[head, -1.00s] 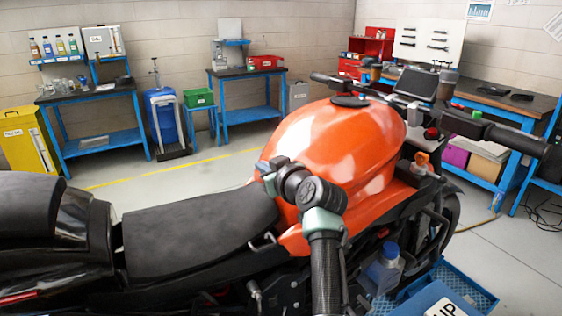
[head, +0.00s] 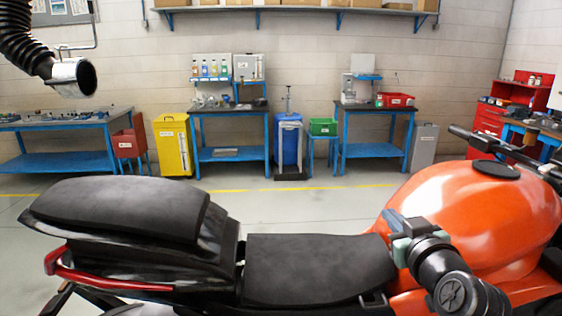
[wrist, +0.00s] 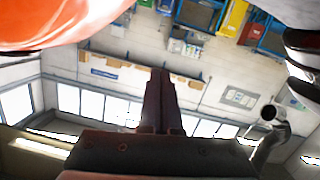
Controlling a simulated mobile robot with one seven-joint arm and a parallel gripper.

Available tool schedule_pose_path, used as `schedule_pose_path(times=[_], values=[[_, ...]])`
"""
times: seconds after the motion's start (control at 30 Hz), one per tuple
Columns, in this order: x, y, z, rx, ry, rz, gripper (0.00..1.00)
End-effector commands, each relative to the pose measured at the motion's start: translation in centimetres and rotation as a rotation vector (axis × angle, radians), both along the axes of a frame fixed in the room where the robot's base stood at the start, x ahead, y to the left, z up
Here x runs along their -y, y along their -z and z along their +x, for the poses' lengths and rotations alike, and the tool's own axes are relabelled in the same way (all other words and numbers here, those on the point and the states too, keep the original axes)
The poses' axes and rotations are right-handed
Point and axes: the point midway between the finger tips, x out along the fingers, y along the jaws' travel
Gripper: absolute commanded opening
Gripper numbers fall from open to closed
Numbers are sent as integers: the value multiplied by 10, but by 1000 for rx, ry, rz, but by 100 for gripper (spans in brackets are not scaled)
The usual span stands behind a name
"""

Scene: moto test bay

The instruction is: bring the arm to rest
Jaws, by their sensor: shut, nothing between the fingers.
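My gripper shows in the wrist view (wrist: 160,75), its two dark fingers together with nothing between them. In the head view my arm is folded at the lower right, in front of the orange tank (head: 480,215) of a motorcycle. The arm's end overlaps the tank's left edge in the picture, near the black seat (head: 310,268). I cannot tell the gap to the tank, and the fingers are not clear in the head view. The tank's orange surface also shows at the top left of the wrist view (wrist: 60,22).
The motorcycle's raised tail (head: 125,215) is at the left. Blue workbenches (head: 230,153), a yellow cabinet (head: 172,147) and a blue drum (head: 288,142) stand along the back wall. A black exhaust hose (head: 25,35) hangs at the upper left. The floor behind the motorcycle is clear.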

Motion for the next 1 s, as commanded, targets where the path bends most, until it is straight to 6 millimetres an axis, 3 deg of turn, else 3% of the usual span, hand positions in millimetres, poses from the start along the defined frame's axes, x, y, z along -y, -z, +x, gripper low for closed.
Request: schedule_pose_path(times=[0.03, 0.13, 0.27, 0.4, 0.5, 0.6, 0.73, 1.0], values=[[-24, -28, 0, 59, -6, -20, 0], [-70, -87, -10, 194, -2, -36, 0], [-128, -162, -42, 392, -11, -28, 0], [-183, -233, -100, 614, -39, 16, 0], [-211, -271, -145, 754, -65, 63, 0], [-228, -297, -185, 864, -88, 105, 0], [-239, -314, -218, 948, -108, 144, 0], [-241, -319, -228, 973, -112, 156, 0]])
